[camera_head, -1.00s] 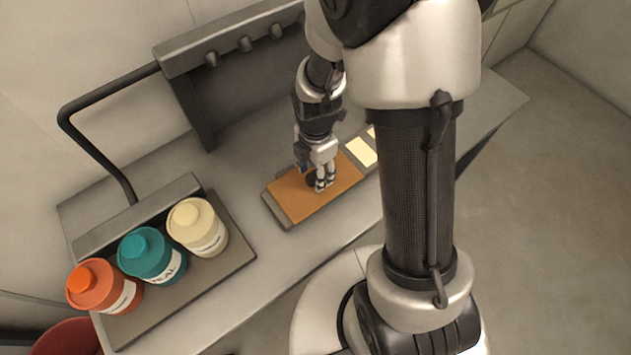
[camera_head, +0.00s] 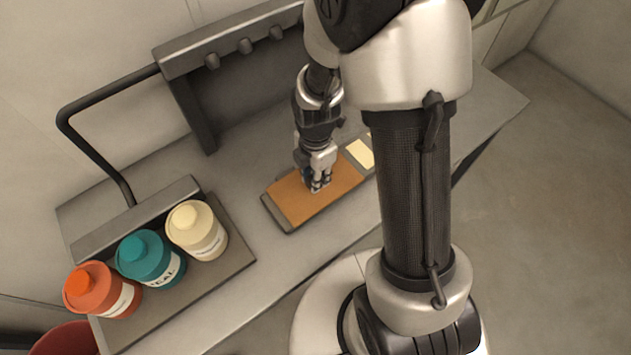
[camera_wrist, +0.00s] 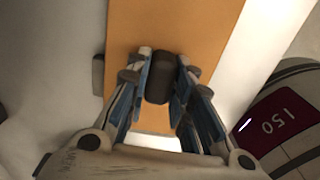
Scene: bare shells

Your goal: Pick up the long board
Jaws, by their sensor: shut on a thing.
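The long board (camera_head: 300,202) is a flat orange-brown slab with a grey edge at its left end, lying over the grey worktop. In the wrist view the orange board (camera_wrist: 200,35) runs up out of the picture. In the wrist view my gripper (camera_wrist: 160,80) is shut on a dark rounded knob (camera_wrist: 159,78) that stands on the board. The fingers hide part of the knob in the head view. I cannot tell whether the board is clear of the surface.
Orange, teal and cream bottles (camera_head: 152,259) stand on a dark tray (camera_head: 222,268) at the left. A cream patch (camera_head: 359,153) lies just right of the board. A dark rack with pegs (camera_head: 246,46) stands behind. The worktop (camera_head: 345,226) is clear in front.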

